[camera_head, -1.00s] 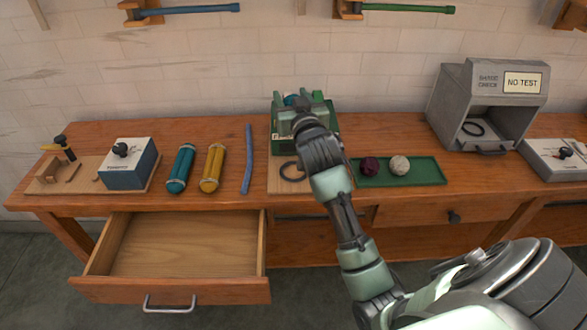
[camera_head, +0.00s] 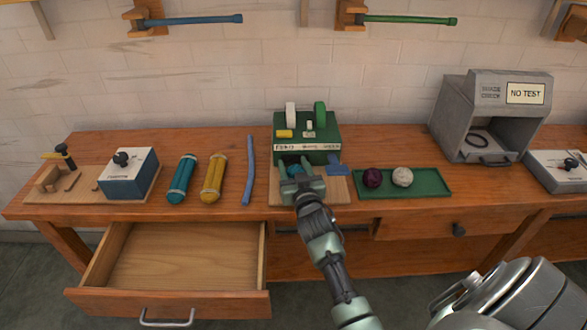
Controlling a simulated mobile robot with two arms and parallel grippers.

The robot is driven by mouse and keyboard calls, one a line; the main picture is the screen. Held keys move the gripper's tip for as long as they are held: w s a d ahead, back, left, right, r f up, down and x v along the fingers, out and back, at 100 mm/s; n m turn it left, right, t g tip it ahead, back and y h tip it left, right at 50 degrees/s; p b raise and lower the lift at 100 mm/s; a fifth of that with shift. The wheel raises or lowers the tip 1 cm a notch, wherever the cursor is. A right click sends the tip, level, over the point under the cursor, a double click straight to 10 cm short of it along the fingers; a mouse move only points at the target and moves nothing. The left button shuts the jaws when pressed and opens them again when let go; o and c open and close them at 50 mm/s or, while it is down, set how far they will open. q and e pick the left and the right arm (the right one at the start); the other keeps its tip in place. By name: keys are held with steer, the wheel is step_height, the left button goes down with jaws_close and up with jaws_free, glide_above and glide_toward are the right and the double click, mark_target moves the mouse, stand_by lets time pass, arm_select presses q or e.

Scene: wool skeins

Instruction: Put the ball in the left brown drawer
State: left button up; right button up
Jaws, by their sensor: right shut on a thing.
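The left brown drawer (camera_head: 185,255) is pulled open below the table at the left, and it is empty. A small blue ball (camera_head: 294,170) shows between the fingers of my right gripper (camera_head: 296,174), which is shut on it. The gripper is in front of the green machine (camera_head: 307,133), above the light board, up and to the right of the drawer. The gripper covers part of the ball. My left gripper is not in view.
A green tray (camera_head: 425,184) holds a dark purple ball (camera_head: 372,178) and a whitish ball (camera_head: 402,177). A blue stick (camera_head: 249,170), yellow roll (camera_head: 214,178) and teal roll (camera_head: 181,178) lie left of the machine. The right drawer (camera_head: 425,224) is shut.

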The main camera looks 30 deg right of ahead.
steer(key=shift+f, duration=0.3)
steer(key=shift+f, duration=0.2)
steer(key=o, duration=1.4)
steer(key=shift+c, duration=0.2)
